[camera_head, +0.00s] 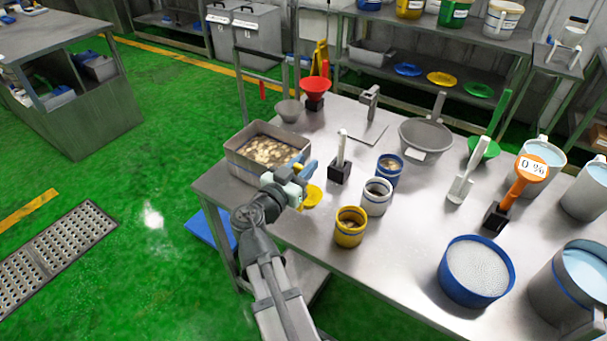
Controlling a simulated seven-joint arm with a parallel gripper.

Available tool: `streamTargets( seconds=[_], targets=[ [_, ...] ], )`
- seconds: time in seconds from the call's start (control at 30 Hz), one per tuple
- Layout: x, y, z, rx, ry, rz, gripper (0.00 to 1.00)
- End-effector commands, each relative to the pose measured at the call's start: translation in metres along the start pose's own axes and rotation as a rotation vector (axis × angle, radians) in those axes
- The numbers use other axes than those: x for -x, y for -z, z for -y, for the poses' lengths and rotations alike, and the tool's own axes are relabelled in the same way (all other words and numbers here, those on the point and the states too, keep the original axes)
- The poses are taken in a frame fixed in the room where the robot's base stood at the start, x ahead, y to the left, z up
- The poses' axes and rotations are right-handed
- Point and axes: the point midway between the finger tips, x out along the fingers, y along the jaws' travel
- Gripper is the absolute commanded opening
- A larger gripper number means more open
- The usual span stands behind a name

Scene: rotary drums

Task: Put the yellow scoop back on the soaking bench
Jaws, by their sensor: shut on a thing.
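The yellow scoop (312,195) is at my gripper (304,178), with its round yellow part showing just right of and below the fingers. My gripper, with blue fingers, is shut on the scoop. The fingers and wrist hide much of the scoop's handle. The scoop is over the left part of the steel bench (300,229), just right of a grey tub of pale pieces in liquid (268,151). I cannot tell whether the scoop touches the bench top.
Right of my gripper stand a black block with a white handle (340,169), a white pot (376,197), a blue-rimmed pot (389,170) and a yellow pot (350,227). A red funnel (315,91) is behind. Bare bench lies at the front.

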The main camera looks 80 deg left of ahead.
Motion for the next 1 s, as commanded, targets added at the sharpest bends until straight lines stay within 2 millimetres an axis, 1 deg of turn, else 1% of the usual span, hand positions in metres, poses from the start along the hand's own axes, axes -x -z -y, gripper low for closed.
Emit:
streamTargets(
  seconds=[0.1,0.23,0.67,0.7,0.93,1.0],
  targets=[
    [0.000,-0.015,0.000,0.003,0.000,0.002,0.00],
    [0.000,-0.027,0.000,0.003,0.000,0.001,0.00],
    [0.000,-0.031,0.000,0.001,0.000,0.001,0.00],
    [0.000,-0.031,0.000,0.000,0.000,0.001,0.33],
    [0.000,-0.031,0.000,0.001,0.000,0.001,0.55],
    [0.000,-0.031,0.000,0.001,0.000,0.001,0.55]
  ],
)
